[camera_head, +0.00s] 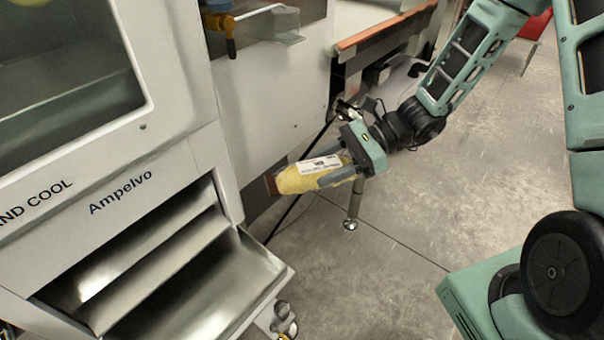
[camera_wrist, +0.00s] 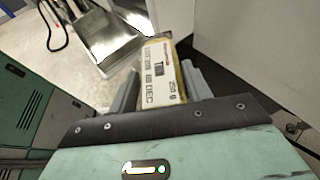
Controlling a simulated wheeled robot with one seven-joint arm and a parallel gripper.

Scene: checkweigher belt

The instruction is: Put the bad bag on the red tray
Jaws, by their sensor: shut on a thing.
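My gripper (camera_head: 335,177) is shut on a yellow bag (camera_head: 290,183) with a white printed label. The bag is held in the air in front of the machine's lower side, right of the open metal chute.
A white machine marked "Ampelvo" (camera_head: 120,190) stands at the left. Its sloped metal chute (camera_head: 215,285) juts out at the bottom, and also shows in the wrist view (camera_wrist: 108,40). A conveyor section (camera_head: 385,28) runs along the top. The grey floor (camera_head: 420,220) is open at the right.

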